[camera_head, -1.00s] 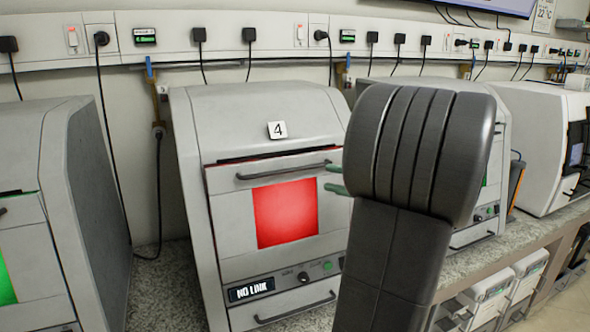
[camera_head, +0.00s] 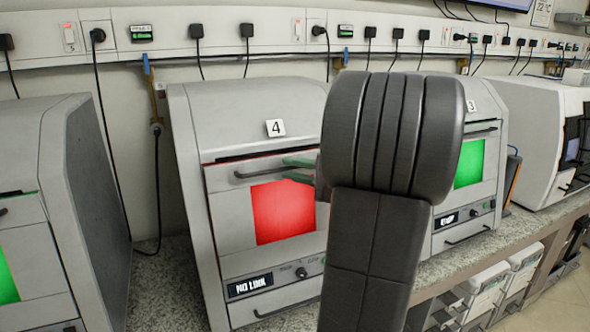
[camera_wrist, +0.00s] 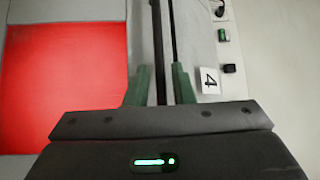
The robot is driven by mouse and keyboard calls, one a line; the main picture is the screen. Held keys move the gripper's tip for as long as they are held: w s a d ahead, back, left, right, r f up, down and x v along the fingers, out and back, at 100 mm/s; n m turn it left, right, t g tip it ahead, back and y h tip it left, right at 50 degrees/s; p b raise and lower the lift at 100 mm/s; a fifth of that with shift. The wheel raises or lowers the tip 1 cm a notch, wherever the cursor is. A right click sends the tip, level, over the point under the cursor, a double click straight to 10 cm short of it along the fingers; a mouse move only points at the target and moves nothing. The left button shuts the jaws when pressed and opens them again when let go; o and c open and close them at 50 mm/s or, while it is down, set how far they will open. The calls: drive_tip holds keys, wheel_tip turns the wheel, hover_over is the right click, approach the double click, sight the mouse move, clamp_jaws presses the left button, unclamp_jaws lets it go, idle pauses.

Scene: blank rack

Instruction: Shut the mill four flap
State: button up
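Mill four is the grey machine with the "4" label (camera_head: 275,128) in the head view. Its flap (camera_head: 228,212) has a red window (camera_head: 283,211) and a dark bar handle (camera_head: 245,174) along the top. A dark gap shows above the flap, which looks slightly ajar. My gripper (camera_head: 284,168) is at the right part of the handle, its two green fingers apart. In the wrist view my gripper (camera_wrist: 160,67) is open, with the dark handle bar (camera_wrist: 157,45) between its fingers. Whether they touch it I cannot tell. My arm hides the flap's right edge.
Another grey mill (camera_head: 85,190) stands close on the left. Sockets and hanging cables line the wall rail (camera_head: 280,35) behind. White bins (camera_head: 488,292) sit below the bench.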

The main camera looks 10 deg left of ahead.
clamp_jaws()
drive_tip(key=shift+w+a+r+m+h+p, duration=0.2)
drive_tip(key=shift+w+a+m+h+p, duration=0.1)
drive_tip(key=shift+w+a+p, duration=0.25)
drive_tip(key=shift+w+f, duration=0.1)
drive_tip(key=shift+w, duration=0.3)
drive_tip(key=shift+c, duration=0.2)
unclamp_jaws()
drive_tip(key=o, duration=0.3)
drive_tip(key=shift+w+a+f, duration=0.1)
drive_tip(key=shift+a, duration=0.05)
drive_tip(key=shift+o, duration=0.2)
